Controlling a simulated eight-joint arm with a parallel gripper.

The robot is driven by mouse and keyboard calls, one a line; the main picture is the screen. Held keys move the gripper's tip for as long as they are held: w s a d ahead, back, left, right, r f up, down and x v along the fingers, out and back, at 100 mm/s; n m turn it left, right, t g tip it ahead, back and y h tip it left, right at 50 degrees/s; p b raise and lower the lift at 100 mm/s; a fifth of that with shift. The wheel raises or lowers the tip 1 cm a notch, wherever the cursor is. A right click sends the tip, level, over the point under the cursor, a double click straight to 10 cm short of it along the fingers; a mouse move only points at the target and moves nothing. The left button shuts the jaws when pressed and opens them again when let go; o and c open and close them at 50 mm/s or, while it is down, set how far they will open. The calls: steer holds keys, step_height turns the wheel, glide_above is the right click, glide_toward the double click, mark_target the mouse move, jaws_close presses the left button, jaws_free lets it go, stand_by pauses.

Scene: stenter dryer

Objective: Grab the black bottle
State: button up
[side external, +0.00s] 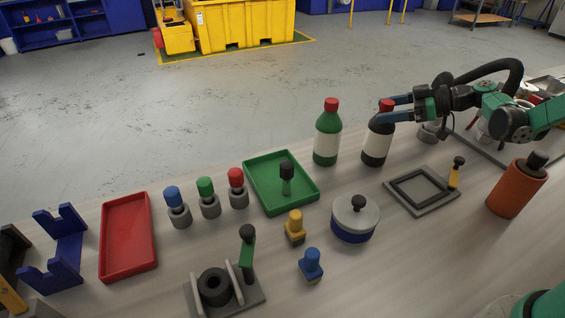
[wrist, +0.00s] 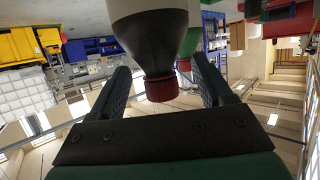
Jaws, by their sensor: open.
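The black bottle (side external: 376,150) stands upright on the table, with a white label and a red cap. My gripper (side external: 384,109) reaches in level from the right at the height of its neck and cap. In the wrist view the picture is upside down. There the black bottle (wrist: 152,42) hangs down between the two fingers of my open gripper (wrist: 160,72), with its red cap closer to the palm. A gap shows beside the cap on both sides. I cannot tell whether either finger touches the neck.
A green bottle (side external: 328,140) with a red cap stands just left of the black bottle. A square grey frame fixture (side external: 432,190), a lidded pot (side external: 355,222) and a green tray (side external: 262,195) lie nearby in front. An orange cylinder (side external: 510,190) stands to the right.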

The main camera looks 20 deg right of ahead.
steer(key=shift+x, duration=1.35)
steer(key=shift+c, duration=0.2)
jaws_close()
